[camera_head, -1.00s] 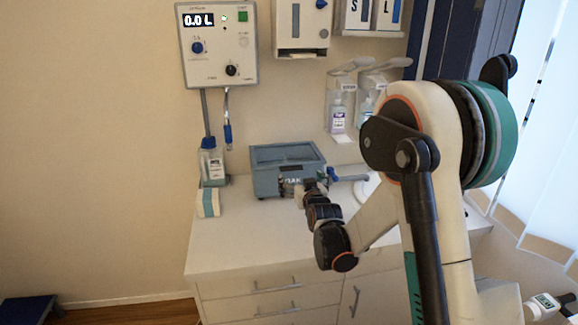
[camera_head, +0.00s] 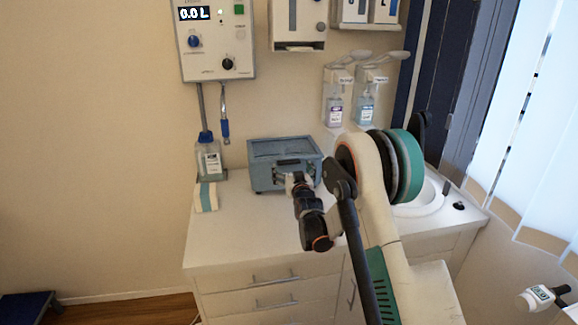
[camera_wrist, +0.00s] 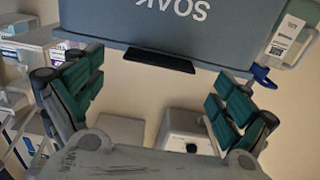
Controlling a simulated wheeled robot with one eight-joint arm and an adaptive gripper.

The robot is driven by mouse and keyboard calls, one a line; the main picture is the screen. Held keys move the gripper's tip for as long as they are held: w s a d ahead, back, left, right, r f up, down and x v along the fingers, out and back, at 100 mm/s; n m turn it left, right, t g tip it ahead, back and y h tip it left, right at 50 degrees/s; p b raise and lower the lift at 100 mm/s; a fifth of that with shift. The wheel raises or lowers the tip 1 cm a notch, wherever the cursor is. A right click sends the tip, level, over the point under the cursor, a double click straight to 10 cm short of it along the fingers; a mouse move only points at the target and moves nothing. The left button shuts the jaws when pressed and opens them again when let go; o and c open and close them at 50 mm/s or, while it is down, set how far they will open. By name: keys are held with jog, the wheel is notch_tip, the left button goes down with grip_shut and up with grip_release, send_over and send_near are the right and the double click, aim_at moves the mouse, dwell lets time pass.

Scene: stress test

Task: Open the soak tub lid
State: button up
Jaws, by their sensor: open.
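The soak tub (camera_head: 262,176) is a blue-grey box on the white counter, and its lid (camera_head: 283,149) looks shut. In the wrist view the tub's front (camera_wrist: 215,35) fills the top, with the word SOAK upside down. A dark handle lip (camera_wrist: 158,60) sticks out from its edge. My gripper (camera_head: 292,180) is at the tub's front in the head view. In the wrist view my gripper (camera_wrist: 158,85) is open, its green-padded fingers spread to either side of the lip. Nothing is between the pads. Whether a finger touches the tub, I cannot tell.
A bottle (camera_head: 209,160) and a white-teal box (camera_head: 205,197) stand left of the tub. Pump dispensers (camera_head: 335,108) hang behind it on the right. A basin (camera_head: 425,200) is at the right, partly behind my arm. The counter's front left (camera_head: 225,235) is clear.

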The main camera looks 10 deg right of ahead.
aim_at(289, 162)
jog(key=w+b, duration=0.1)
jog(key=w, duration=0.4)
jog(key=c, duration=1.5)
jog(key=shift+r, duration=0.15)
